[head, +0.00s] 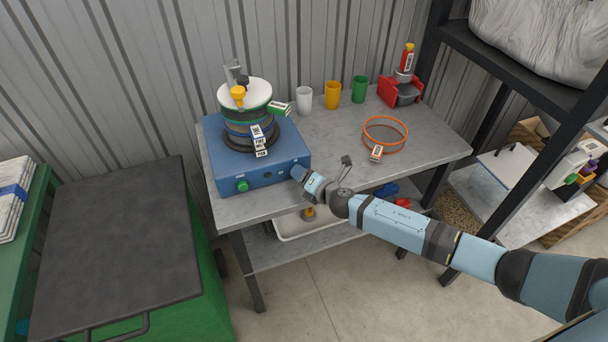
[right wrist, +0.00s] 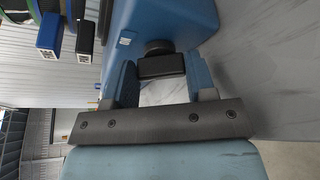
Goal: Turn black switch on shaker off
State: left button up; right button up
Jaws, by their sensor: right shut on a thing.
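The shaker is a blue box (head: 222,160) on the grey table, with a stack of round sieves (head: 236,122) and a white lid (head: 245,95) on top. A green knob (head: 242,186) is on its front at the left. My right gripper (head: 302,175) is at the front right corner of the box. In the right wrist view, the black switch (right wrist: 162,66) sits between the fingers of my right gripper (right wrist: 162,78), which is shut on it. The gripper hides the switch in the head view. My left gripper is not in view.
White (head: 304,99), yellow (head: 332,95) and green (head: 359,89) cups stand along the back of the table (head: 340,160). A red holder (head: 398,91) and an orange ring (head: 385,133) are to the right. A dark-topped green bin (head: 120,230) stands at left.

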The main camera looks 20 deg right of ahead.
jog(key=n+h+p, duration=0.1)
jog(key=p, duration=0.2)
jog(key=r+n+p, duration=0.1)
jog(key=n+p, duration=0.1)
jog(key=p, duration=0.2)
jog(key=shift+a+g+h, duration=0.2)
jog(key=shift+g+h, duration=0.1)
jog(key=shift+h, duration=0.1)
jog(key=shift+a+n+h+p, duration=0.1)
jog(key=shift+n+h+p, duration=0.3)
jog(key=shift+n+p, duration=0.4)
jog(key=shift+f+n+h+p, duration=0.15)
jog(key=shift+n+h+p, duration=0.25)
jog(key=shift+a+f+n+h, duration=0.15)
jog(key=shift+n+h, duration=0.35)
jog(key=shift+n, duration=0.3)
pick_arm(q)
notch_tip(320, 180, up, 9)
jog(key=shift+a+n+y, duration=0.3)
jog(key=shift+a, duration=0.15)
pick_arm(e)
jog(key=shift+n, duration=0.3)
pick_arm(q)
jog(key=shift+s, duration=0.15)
pick_arm(e)
jog(key=o, duration=0.7)
jog(key=shift+c, duration=0.2)
